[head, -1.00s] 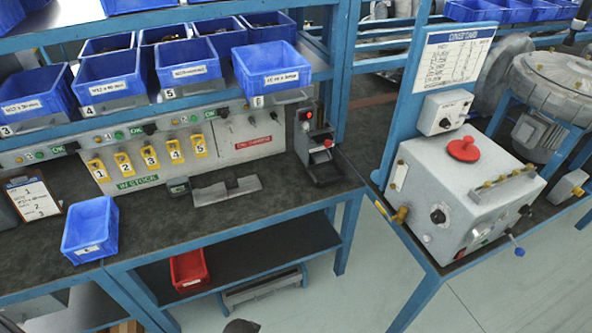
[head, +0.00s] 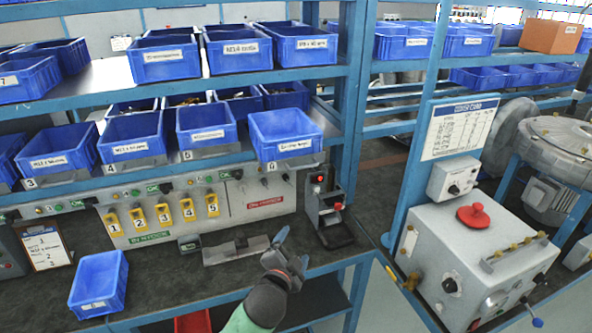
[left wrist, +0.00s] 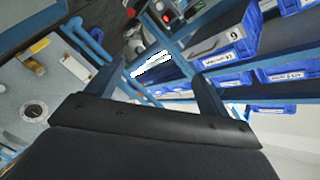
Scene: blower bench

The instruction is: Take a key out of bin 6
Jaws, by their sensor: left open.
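Bin 6 (head: 285,135) is a blue bin that sticks out at the right end of the middle shelf, with a white label and a "6" plate below it. No key can be made out inside; part of its floor is hidden by the front wall. My left gripper (head: 287,250) is open and empty, in front of the bench, below bin 6. In the left wrist view the open fingers (left wrist: 158,78) have nothing between them, and the "6" plate (left wrist: 228,37) shows beyond them at the upper right. My right gripper is not in view.
Yellow numbered tags (head: 162,213) hang on the panel under the shelf. A grey stand with a red button (head: 320,205) stands below and right of bin 6. Blue bin 5 (head: 206,125) is to its left. A blue post (head: 355,100) rises at its right.

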